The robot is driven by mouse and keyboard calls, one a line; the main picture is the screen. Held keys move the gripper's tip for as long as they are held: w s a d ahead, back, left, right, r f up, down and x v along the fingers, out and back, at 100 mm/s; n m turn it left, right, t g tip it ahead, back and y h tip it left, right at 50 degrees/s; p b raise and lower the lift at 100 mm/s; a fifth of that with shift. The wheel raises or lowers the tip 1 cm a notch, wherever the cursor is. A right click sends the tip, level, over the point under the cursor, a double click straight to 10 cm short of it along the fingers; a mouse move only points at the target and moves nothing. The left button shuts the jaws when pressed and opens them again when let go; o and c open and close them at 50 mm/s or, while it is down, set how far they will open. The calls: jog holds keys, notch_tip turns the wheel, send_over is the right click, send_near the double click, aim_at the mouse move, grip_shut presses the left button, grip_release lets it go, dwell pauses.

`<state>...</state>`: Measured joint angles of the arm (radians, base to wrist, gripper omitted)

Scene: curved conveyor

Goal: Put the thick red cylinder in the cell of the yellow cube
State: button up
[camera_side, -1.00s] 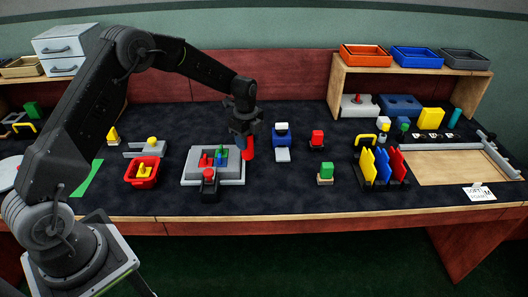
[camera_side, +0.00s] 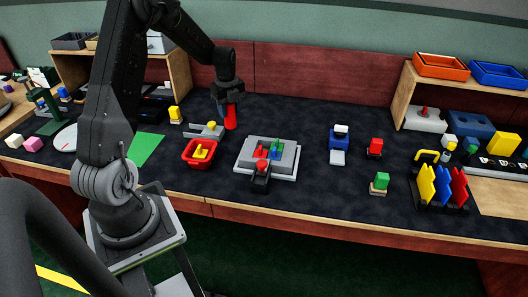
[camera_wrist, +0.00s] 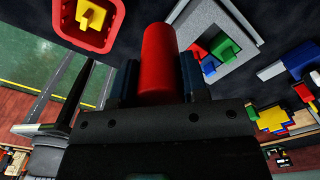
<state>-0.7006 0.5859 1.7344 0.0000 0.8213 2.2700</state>
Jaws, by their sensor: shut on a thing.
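The thick red cylinder (camera_side: 231,121) hangs upright under my gripper (camera_side: 229,106), which is shut on it. In the wrist view the cylinder (camera_wrist: 159,58) stands between the two dark fingers. In the side view it appears just behind and right of the red tray (camera_side: 187,158), apparently above the table. The tray holds a yellow piece (camera_side: 201,153), also seen in the wrist view (camera_wrist: 92,15). A small yellow block (camera_side: 175,112) stands at the back left. I cannot tell which of these is the yellow cube, and no cell around it shows clearly.
A grey box (camera_side: 250,158) with red, green and blue pieces is right of the tray. A green sheet (camera_side: 145,148) lies left. Further right are a blue block (camera_side: 338,142) and coloured dividers (camera_side: 443,187).

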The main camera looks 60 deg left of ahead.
jog(key=shift+w+f, duration=0.1)
jog(key=shift+f, duration=0.15)
jog(key=shift+w+d+f, duration=1.1)
jog(key=shift+w+f, duration=0.35)
jog(key=shift+f, duration=0.3)
jog(key=shift+w+d+f, duration=1.1)
jog(key=shift+w+f, duration=0.35)
jog(key=shift+f, duration=0.3)
jog(key=shift+w+d+f, duration=1.1)
jog(key=shift+w+f, duration=0.35)
jog(key=shift+f, duration=0.3)
jog(key=o, duration=1)
jog(key=shift+f, duration=0.15)
jog(key=shift+c, duration=0.2)
